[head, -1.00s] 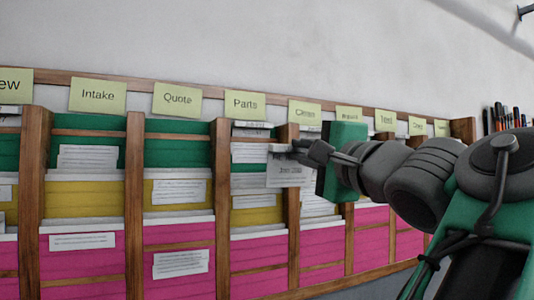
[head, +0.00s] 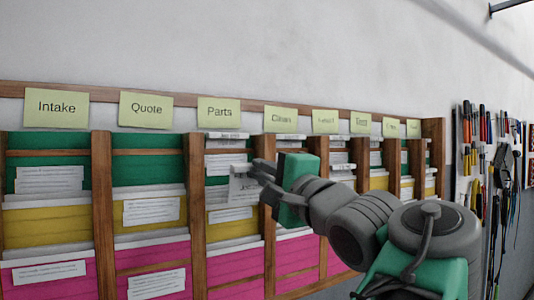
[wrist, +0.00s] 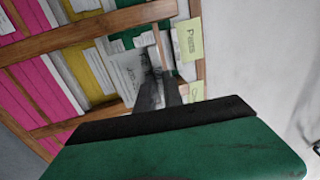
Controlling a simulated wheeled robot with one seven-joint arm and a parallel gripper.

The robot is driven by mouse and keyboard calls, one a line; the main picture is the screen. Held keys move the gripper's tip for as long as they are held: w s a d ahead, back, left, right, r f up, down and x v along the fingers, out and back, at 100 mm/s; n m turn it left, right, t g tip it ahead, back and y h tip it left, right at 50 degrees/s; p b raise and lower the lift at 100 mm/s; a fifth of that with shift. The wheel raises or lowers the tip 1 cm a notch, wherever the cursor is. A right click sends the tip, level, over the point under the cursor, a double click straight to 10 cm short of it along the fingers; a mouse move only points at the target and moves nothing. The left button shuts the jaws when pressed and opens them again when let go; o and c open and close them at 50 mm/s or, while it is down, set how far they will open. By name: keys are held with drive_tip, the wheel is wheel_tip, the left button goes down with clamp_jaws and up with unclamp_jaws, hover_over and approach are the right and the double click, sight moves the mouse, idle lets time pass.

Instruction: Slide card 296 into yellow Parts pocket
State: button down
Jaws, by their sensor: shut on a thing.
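My gripper (head: 256,172) is shut on a white printed card (head: 243,187). It holds the card upright in front of the Parts column, below the Parts sign (head: 219,111). The card's print is too small to read as a number. The yellow Parts pocket (head: 228,229) is just below the card's lower edge, with white papers in it and a white label on its front. The card looks apart from the pocket, though depth is hard to judge. In the wrist view, the card (wrist: 128,72) shows beyond the dark fingers, against the rack.
Wooden posts (head: 270,222) flank the column. Green pockets sit above the yellow ones and pink pockets (head: 232,268) below. The Quote column (head: 147,110) is to the left, the Clean column to the right. Tools hang on the wall (head: 485,150) at far right.

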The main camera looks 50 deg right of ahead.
drive_tip(key=w, duration=0.2)
drive_tip(key=w+d, duration=0.1)
drive_tip(key=w, duration=0.2)
drive_tip(key=w+d, duration=0.1)
drive_tip(key=w, duration=0.2)
drive_tip(key=shift+w+d+f, duration=0.15)
drive_tip(key=shift+d+f, duration=0.1)
drive_tip(key=shift+f, duration=0.15)
drive_tip(key=shift+f, duration=0.15)
idle(0.6)
drive_tip(key=shift+f+b, duration=0.8)
drive_tip(key=shift+f, duration=0.2)
drive_tip(key=shift+r, duration=0.1)
drive_tip(key=shift+w+g+y+p, duration=0.3)
drive_tip(key=shift+g+y+p, duration=0.15)
drive_tip(key=shift+p, duration=0.85)
drive_tip(key=shift+f, duration=0.25)
